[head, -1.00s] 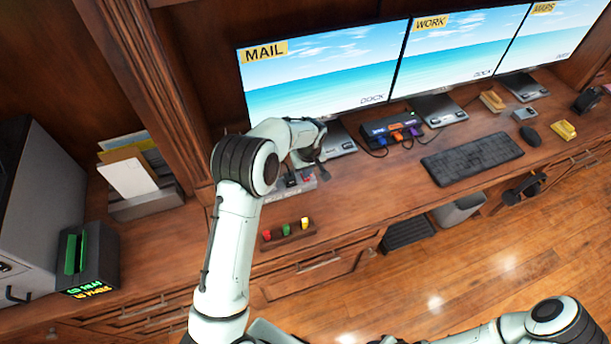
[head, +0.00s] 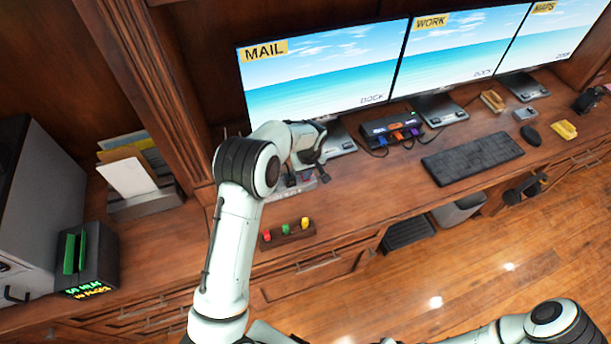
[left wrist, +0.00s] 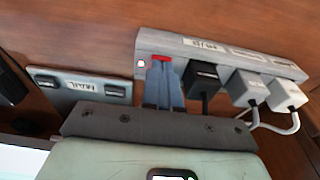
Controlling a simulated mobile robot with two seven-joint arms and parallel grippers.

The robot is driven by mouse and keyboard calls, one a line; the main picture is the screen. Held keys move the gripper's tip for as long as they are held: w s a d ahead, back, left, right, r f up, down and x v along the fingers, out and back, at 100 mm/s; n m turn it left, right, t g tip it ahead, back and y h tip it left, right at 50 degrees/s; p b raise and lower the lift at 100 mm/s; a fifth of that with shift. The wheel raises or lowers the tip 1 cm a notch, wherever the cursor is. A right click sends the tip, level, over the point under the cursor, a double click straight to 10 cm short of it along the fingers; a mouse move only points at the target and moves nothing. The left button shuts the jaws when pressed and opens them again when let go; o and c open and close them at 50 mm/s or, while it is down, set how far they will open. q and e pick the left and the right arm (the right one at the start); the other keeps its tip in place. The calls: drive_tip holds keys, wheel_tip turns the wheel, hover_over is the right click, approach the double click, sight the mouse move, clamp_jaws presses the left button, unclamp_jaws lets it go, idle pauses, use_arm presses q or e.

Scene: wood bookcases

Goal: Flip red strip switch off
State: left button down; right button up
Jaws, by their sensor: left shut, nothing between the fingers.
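The grey power strip (left wrist: 270,58) lies on the wooden desk and crosses the upper part of the left wrist view. Its red switch (left wrist: 163,58) is near the strip's left end, beside a small glowing light (left wrist: 141,63). My left gripper (left wrist: 163,70) is shut and empty, its fingertips at the red switch and hiding part of it. I cannot tell whether they touch it or which way it is tipped. In the head view my left arm hides much of the strip (head: 305,184). My right gripper is out of view.
A black plug (left wrist: 203,76) and two pale plugs (left wrist: 248,84) sit in the strip right of the fingers. A MAIL-labelled base (left wrist: 80,84) is at left. In the head view, a small rack with coloured pieces (head: 287,236) stands near the desk edge, and a keyboard (head: 472,158) lies right.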

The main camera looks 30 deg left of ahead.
use_arm(q)
drive_tip(key=shift+f, duration=0.25)
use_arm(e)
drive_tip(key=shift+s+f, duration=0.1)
use_arm(q)
drive_tip(key=shift+r+p, duration=0.9)
drive_tip(key=shift+r, duration=2.65)
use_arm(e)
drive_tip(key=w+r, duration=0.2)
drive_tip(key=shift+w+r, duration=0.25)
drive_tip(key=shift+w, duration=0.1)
